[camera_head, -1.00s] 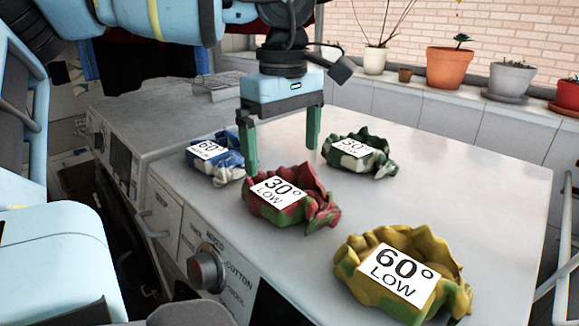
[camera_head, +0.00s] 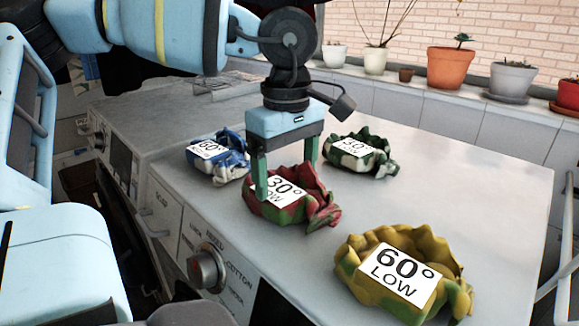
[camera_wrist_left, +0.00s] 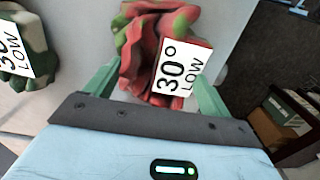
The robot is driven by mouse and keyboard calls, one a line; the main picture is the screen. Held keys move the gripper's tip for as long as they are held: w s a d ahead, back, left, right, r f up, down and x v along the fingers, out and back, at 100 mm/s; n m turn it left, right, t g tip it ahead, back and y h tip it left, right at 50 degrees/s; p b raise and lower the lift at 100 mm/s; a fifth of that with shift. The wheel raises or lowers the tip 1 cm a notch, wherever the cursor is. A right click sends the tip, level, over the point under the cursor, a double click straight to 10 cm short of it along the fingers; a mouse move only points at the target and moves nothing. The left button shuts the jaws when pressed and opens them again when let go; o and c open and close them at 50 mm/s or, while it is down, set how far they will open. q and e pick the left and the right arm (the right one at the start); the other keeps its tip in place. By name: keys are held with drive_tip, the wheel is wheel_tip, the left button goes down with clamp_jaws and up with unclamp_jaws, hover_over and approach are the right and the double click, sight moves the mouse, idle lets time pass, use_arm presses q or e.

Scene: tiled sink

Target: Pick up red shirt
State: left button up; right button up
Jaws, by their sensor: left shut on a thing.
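The red shirt (camera_head: 312,192) is a crumpled red bundle with green patches and a white "30° LOW" label, lying on top of the white washing machine. My left gripper (camera_head: 288,185) has come down on it with one green finger in front of the label and the other behind the bundle. In the left wrist view, the red shirt (camera_wrist_left: 150,60) lies between the two fingers of the left gripper (camera_wrist_left: 158,85). The gripper is shut on the shirt, which still rests on the machine top. My right gripper is in neither view.
A yellow bundle labelled 60° (camera_head: 425,255) lies at the front right. A blue and white bundle (camera_head: 232,165) and a green and white bundle (camera_head: 375,160) lie behind the red one. Potted plants (camera_head: 450,66) line the ledge at the back. The machine's right side is clear.

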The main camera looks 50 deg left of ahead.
sight(287, 178)
use_arm(q)
drive_tip(key=shift+r, duration=0.25)
drive_tip(key=shift+c, duration=0.6)
wheel_tip(287, 178, up, 10)
drive_tip(key=shift+f+p, duration=0.25)
drive_tip(key=shift+p, duration=0.15)
